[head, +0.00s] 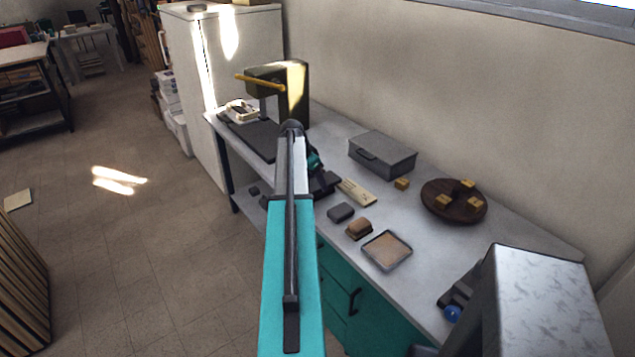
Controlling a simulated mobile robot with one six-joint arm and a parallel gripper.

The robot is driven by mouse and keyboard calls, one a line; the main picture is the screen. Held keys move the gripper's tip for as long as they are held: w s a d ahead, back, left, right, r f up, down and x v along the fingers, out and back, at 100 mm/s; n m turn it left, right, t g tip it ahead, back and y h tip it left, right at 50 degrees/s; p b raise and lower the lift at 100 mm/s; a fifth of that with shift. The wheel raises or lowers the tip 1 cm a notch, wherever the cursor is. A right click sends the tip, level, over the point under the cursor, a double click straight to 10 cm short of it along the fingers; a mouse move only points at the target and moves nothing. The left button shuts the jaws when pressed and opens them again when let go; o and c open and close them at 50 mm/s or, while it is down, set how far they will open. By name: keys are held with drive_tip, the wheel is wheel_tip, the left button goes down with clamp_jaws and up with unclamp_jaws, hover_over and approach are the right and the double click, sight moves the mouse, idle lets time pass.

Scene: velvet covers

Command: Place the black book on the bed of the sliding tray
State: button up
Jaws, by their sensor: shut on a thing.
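A dark olive press (293,88) with a yellow handle stands at the far end of the bench. The sliding tray (254,141), a dark flat bed, lies in front of it; my arm passes just to its right. My gripper (318,178) is low over the bench, right of the tray and partly hidden behind my arm. It is shut on a dark flat thing, which looks like the black book (328,185). The book's outline merges with the dark fingers, and I cannot tell whether it touches the bench.
A pale strip (356,192), a dark grey block (341,212), a brown block (359,229) and a shallow tray (386,251) lie nearer me. A grey box (382,153) and a round brown board (454,202) with yellow cubes stand by the wall. A white frame (241,110) sits beside the press.

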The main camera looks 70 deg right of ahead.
drive_tip(key=a+r+b, duration=0.1)
drive_tip(key=a+b, duration=0.2)
drive_tip(key=a, duration=1.1)
drive_tip(key=shift+s+r+b, duration=0.2)
drive_tip(key=shift+s+b, duration=0.2)
drive_tip(key=shift+s, duration=0.05)
drive_tip(key=w+a+r+n+t, duration=0.25)
drive_tip(key=w+a+n, duration=0.35)
drive_tip(key=w+a, duration=0.75)
drive_tip(key=w+a+r+n+t, duration=0.2)
drive_tip(key=w+a+r+n, duration=0.3)
drive_tip(key=w+a, duration=0.9)
drive_tip(key=w+a+r+n+t+y, duration=0.1)
drive_tip(key=w+a+n, duration=0.2)
drive_tip(key=a, duration=0.8)
drive_tip(key=w+a+r+n+y, duration=0.1)
drive_tip(key=a+n, duration=0.5)
drive_tip(key=a, duration=0.6)
drive_tip(key=w+a+r+n+t+y, duration=0.1)
drive_tip(key=w+a+r+n, duration=0.2)
drive_tip(key=a, duration=0.9)
drive_tip(key=shift+w+a+r+n+t+y, duration=0.25)
drive_tip(key=shift+w+n+t+y, duration=0.15)
drive_tip(key=shift+w+n, duration=0.45)
drive_tip(key=shift+w, duration=0.1)
